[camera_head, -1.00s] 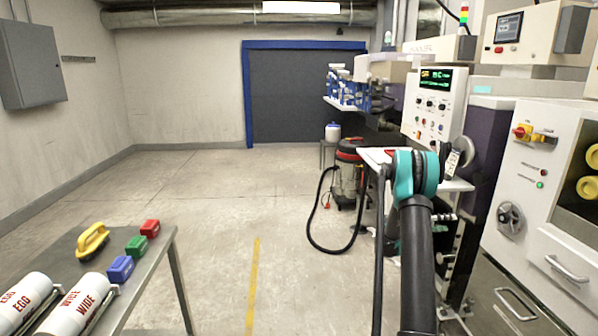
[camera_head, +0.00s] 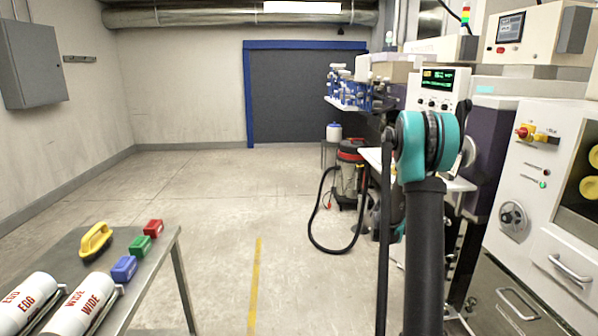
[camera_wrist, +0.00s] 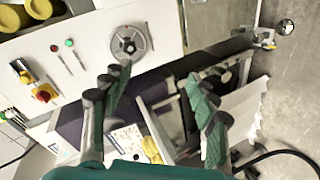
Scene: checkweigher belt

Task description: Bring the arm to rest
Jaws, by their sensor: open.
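My gripper (camera_wrist: 158,110) shows in the wrist view with its two green-padded fingers spread apart and nothing between them. Beyond the fingers are the white machine front, a round handwheel (camera_wrist: 130,43) and the machine's dark side. In the head view my arm rises at the right of centre, with a teal joint at its top. The gripper itself cannot be made out there.
A white machine cabinet (camera_head: 535,165) stands close on the right. A vacuum cleaner (camera_head: 350,175) with a black hose is beyond the arm. A metal table (camera_head: 150,262) at lower left holds coloured blocks and white rolls. The middle floor is clear.

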